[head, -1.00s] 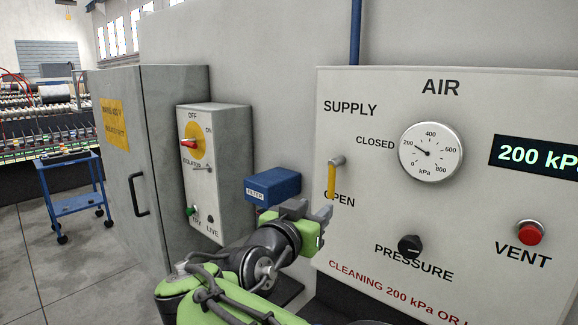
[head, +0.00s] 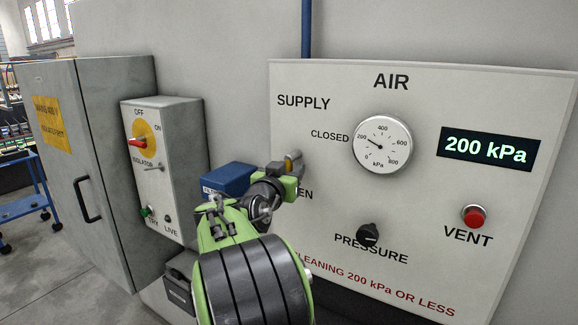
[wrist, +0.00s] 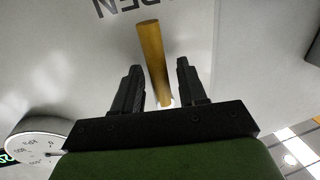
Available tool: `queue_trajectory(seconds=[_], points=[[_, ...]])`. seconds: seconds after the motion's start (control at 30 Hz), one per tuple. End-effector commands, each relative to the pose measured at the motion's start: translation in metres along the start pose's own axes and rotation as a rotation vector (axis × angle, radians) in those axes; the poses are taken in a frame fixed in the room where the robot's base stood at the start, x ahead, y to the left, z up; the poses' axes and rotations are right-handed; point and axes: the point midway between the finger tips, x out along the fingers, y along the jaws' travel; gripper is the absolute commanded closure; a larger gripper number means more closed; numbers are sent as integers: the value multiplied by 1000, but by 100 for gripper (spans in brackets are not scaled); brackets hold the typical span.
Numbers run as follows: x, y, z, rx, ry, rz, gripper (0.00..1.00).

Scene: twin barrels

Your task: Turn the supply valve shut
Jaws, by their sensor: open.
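The supply valve's yellow lever (wrist: 152,55) shows in the wrist view, its free end toward the upside-down OPEN lettering. It stands between the two black fingers of my gripper (wrist: 159,66), with a visible gap on each side. In the head view my gripper (head: 285,168) is at the panel below the SUPPLY label, covering most of the lever and part of the OPEN label. Only a small yellow bit of the lever (head: 291,160) shows there. The jaws are open. The CLOSED label (head: 330,135) is up and to the right of the gripper.
The air panel (head: 400,95) also bears a gauge (head: 382,145), a 200 kPa display (head: 487,148), a black pressure knob (head: 368,235) and a red vent button (head: 474,216). A blue filter box (head: 230,178) and the isolator box (head: 178,125) stand left of my gripper.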

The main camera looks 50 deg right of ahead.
Motion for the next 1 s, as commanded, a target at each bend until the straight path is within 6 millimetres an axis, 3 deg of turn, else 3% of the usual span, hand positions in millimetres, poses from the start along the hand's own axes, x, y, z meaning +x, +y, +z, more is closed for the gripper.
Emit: queue_trajectory(seconds=[0.27,0.57,1.0], points=[[4,0,1,0,0,-1,58],[4,0,1,0,0,-1,100],[4,0,1,-21,-6,-1,100]])
